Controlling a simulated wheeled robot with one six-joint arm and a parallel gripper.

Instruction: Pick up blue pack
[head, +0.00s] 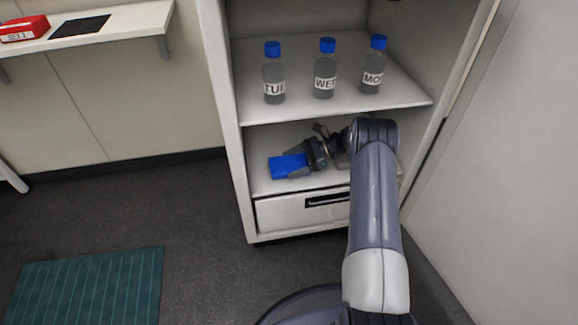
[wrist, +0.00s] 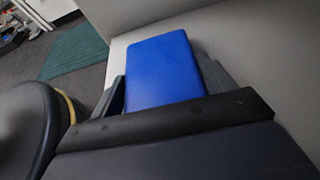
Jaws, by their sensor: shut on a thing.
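The blue pack (head: 287,166) is a flat blue block at the lower shelf of the white cabinet, near its left side. My gripper (head: 296,163) is shut on it, reaching in from the right. In the wrist view the blue pack (wrist: 160,68) lies between the two dark fingers (wrist: 165,85), one on each side. Its near end is hidden behind the gripper's dark front bar. I cannot tell whether the pack touches the shelf.
Three blue-capped bottles, labelled TUE (head: 274,75), WED (head: 325,70) and MON (head: 373,66), stand on the shelf above. A drawer (head: 290,212) is below. A red box (head: 24,28) sits on a wall shelf (head: 120,25). A green mat (head: 85,288) lies on the floor.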

